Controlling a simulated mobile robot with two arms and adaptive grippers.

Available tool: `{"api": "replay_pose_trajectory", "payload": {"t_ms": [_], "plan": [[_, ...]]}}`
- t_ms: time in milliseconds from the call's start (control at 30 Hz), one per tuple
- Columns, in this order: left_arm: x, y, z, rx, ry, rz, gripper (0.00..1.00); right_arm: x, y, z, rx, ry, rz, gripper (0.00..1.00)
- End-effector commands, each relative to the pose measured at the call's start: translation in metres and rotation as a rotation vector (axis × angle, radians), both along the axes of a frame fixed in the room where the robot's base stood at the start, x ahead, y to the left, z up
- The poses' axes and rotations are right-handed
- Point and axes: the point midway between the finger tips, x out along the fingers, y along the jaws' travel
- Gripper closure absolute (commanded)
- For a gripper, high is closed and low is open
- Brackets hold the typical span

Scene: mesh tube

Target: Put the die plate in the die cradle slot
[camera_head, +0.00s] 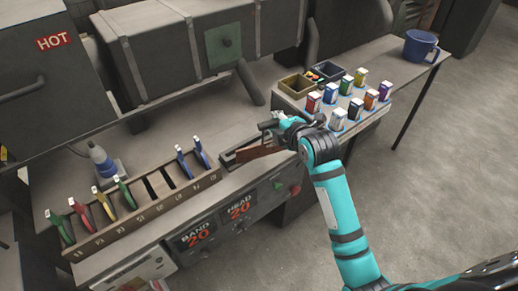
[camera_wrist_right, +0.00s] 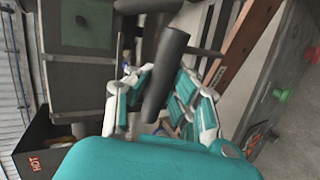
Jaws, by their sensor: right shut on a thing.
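My right gripper (camera_head: 272,124) is over the bench at the centre of the head view. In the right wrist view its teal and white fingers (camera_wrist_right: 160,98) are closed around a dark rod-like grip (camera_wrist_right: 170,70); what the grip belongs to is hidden. Just below the gripper is a narrow dark trough with a reddish-brown bar (camera_head: 252,152), which looks like the die cradle; its slot is hidden. Die plates with coloured handles, such as blue (camera_head: 183,163), yellow (camera_head: 103,202) and red (camera_head: 80,215), stand in a wooden rack (camera_head: 148,219). Several rack slots look empty. My left gripper is out of view.
A dark machine (camera_head: 180,50) and a box marked HOT (camera_head: 45,75) stand behind the bench. A blue and grey bottle (camera_head: 103,162) stands behind the rack. Small coloured boxes (camera_head: 345,112), open bins (camera_head: 297,86) and a blue mug (camera_head: 420,46) are at right.

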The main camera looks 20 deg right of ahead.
Motion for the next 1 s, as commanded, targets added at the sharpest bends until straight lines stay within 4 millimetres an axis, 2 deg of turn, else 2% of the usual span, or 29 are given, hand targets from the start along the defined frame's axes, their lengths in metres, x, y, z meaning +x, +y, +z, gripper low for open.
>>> {"api": "replay_pose_trajectory", "payload": {"t_ms": [33, 200, 333, 500, 633, 833, 1000], "plan": [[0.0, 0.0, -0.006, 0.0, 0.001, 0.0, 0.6, 0.018, 0.001, 0.012, 0.005, -0.011, 0.023, 1.0], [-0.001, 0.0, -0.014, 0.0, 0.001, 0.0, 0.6, 0.054, 0.008, 0.037, 0.0, 0.017, 0.124, 1.0], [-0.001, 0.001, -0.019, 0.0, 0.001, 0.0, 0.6, 0.072, 0.015, 0.056, -0.006, 0.034, 0.193, 1.0], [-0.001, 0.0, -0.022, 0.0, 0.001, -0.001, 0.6, 0.083, 0.022, 0.071, -0.012, 0.048, 0.253, 1.0], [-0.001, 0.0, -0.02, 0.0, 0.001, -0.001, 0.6, 0.085, 0.025, 0.066, -0.01, 0.057, 0.271, 1.0], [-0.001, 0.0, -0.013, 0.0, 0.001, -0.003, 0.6, 0.085, 0.025, 0.034, -0.009, 0.058, 0.271, 1.0], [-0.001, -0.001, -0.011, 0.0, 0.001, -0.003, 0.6, 0.085, 0.025, 0.016, -0.012, 0.054, 0.269, 1.0]]}}
